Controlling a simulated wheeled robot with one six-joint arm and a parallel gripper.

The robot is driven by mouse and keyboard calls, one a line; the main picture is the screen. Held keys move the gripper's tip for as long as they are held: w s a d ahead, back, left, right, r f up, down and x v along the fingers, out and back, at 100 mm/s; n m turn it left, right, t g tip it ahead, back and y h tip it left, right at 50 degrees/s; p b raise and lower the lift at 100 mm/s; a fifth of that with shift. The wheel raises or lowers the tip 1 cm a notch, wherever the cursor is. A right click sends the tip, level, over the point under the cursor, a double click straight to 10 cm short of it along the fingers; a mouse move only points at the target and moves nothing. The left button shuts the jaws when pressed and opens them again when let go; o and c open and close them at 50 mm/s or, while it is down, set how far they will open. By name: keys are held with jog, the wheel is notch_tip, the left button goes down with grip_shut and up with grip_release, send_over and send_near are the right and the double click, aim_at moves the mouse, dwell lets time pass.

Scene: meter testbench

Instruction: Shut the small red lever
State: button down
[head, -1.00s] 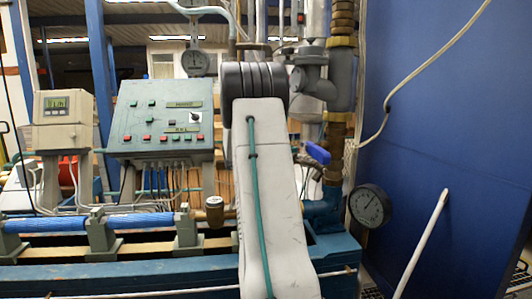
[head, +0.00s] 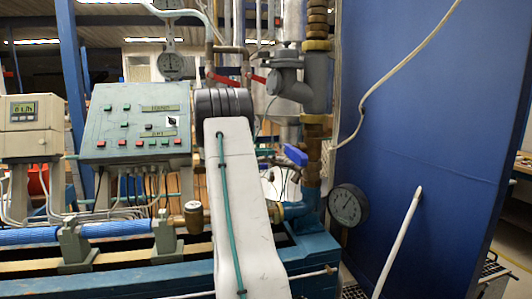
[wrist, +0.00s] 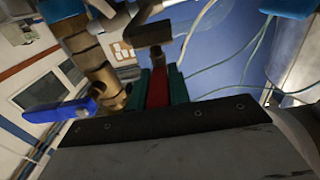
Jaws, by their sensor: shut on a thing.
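The red lever (wrist: 157,88) shows in the wrist view between the green fingers of my gripper (wrist: 160,86). The gripper is shut on it, with one finger on each side. The lever's far end meets a brown metal fitting (wrist: 148,35). In the head view, one red handle (head: 222,79) shows just above my arm's dark joint and another red piece (head: 258,79) just right of it. I cannot tell which of them is held. My gripper is hidden behind my arm in the head view.
A blue valve handle (head: 296,155) sits right of my arm, near brass pipework (head: 313,130). A pressure gauge (head: 348,204) and a blue panel (head: 430,150) stand at the right. A green control box (head: 138,125) is at the left.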

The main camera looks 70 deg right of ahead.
jog(key=c, duration=1.3)
grip_release()
jog(key=shift+w, duration=0.1)
jog(key=v, duration=0.7)
jog(key=shift+w+a+r, duration=0.1)
jog(key=shift+w+a, duration=0.05)
jog(key=shift+w, duration=0.2)
